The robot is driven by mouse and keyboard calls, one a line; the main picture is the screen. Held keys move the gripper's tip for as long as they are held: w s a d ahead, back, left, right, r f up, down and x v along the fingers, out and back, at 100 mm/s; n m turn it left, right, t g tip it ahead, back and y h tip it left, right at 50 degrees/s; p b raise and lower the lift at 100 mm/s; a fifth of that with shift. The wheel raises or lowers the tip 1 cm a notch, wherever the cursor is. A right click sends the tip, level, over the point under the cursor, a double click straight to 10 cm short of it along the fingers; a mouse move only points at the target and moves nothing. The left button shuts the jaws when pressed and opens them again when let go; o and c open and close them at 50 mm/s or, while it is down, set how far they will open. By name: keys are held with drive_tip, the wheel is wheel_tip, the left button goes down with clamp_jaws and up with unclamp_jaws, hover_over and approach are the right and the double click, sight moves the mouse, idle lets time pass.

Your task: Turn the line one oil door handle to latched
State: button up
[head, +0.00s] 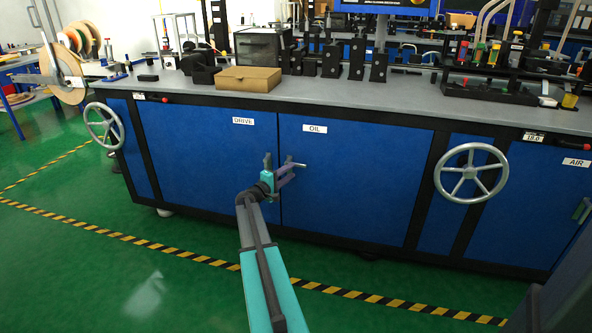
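The oil door (350,180) is a blue panel labelled OIL on the front of the long bench. It looks closed, level with its neighbours.
The drive door (205,155) adjoins on the left. Handwheels stand out from the bench front at left (104,126) and right (472,171). A cardboard box (248,79) and several black blocks sit on the bench top (400,101). The green floor before the bench is clear, with striped tape (190,256).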

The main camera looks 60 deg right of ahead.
sight(298, 166)
drive_tip(key=shift+s+d+b, duration=0.2)
drive_tip(key=shift+d+b, duration=0.1)
drive_tip(key=shift+d, duration=2.35)
clamp_jaws()
